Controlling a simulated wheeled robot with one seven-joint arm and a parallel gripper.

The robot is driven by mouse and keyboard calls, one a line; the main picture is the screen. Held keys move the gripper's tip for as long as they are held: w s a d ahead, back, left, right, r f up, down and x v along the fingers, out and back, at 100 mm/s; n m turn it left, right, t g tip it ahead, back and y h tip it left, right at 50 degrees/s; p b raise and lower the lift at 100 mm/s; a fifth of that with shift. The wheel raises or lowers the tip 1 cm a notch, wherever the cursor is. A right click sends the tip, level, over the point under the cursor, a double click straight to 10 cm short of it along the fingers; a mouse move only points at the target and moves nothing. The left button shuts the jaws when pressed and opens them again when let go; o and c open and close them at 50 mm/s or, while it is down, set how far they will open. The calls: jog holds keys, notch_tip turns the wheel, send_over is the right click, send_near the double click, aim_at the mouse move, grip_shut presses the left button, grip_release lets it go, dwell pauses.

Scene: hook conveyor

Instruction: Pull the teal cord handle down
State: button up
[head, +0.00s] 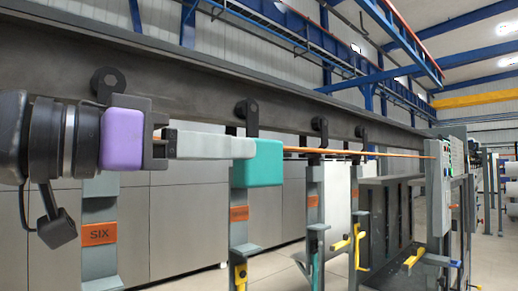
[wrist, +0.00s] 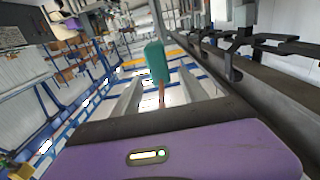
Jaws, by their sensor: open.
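The teal cord handle (head: 257,165) is a rounded block at the middle of the head view. It also shows in the wrist view (wrist: 157,62), ahead of my jaws and roughly between the fingertips. An orange cord (head: 370,153) runs along the rail at its height. My gripper (head: 243,150) has a purple body and light grey fingers pointing right. In the wrist view its fingers (wrist: 160,76) are spread apart with nothing clasped. In the head view, the near fingertip overlaps the handle's upper left part; I cannot tell whether they touch.
A dark overhead rail (head: 210,80) with hanging brackets runs just behind and above my gripper. Grey posts, one with an orange SIX label (head: 99,233), stand below. Yellow levers (head: 340,244) and a grey control box (head: 439,190) are farther right.

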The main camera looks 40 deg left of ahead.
aim_at(259, 153)
jog(key=w, duration=0.2)
jog(key=w+p, duration=0.1)
jog(key=w, duration=0.1)
jog(key=w+p, duration=0.1)
jog(key=w, duration=0.1)
jog(key=shift+w+d, duration=0.25)
jog(key=shift+w, duration=0.15)
jog(key=shift+c, duration=0.4)
grip_shut()
dwell(0.6)
